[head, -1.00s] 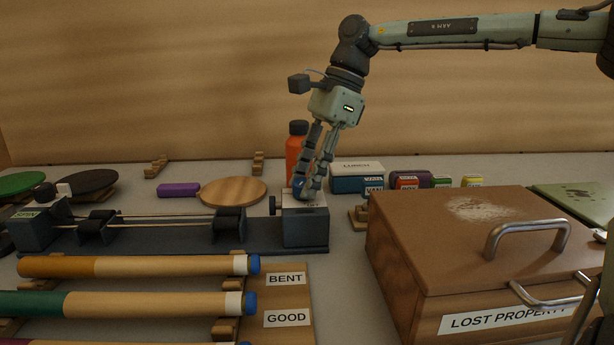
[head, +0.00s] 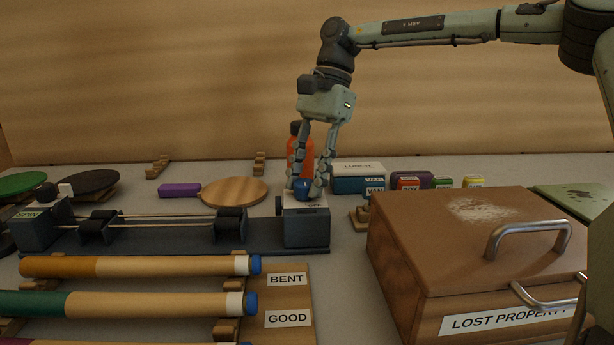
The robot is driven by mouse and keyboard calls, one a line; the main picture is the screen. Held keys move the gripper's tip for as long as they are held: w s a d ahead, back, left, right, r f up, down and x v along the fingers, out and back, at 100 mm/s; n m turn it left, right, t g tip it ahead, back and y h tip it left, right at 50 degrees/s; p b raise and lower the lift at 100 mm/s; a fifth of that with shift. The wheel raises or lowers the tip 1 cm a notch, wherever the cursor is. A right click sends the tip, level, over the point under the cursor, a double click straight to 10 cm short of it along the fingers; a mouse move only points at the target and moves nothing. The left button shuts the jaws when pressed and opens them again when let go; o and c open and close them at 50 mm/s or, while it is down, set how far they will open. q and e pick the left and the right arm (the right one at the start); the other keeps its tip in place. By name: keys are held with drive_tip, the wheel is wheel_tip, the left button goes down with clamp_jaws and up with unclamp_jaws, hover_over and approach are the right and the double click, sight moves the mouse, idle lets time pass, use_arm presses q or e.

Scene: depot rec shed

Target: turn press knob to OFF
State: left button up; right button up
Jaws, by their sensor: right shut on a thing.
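The press (head: 170,240) is a long dark grey bench device with rails, lying across the left and middle of the table. Its knob (head: 302,190) is blue and sits on top of the grey block (head: 306,228) at the press's right end. A white label lies under the knob, and its lettering is too small and covered to read fully. My right gripper (head: 308,188) points down over the block, its fingers on either side of the knob and shut on it. My left gripper is not in view.
An orange bottle (head: 306,150) stands just behind my right gripper. A brown LOST PROPERTY box (head: 440,240) with metal handles stands to the right. Paddles, a purple block (head: 179,190) and small labelled boxes lie behind. Cue-like rods (head: 140,266) lie in front.

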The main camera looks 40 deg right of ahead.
drive_tip(key=o, duration=1.2)
drive_tip(key=shift+c, duration=0.2)
drive_tip(key=shift+r, duration=0.1)
drive_tip(key=v, duration=1.2)
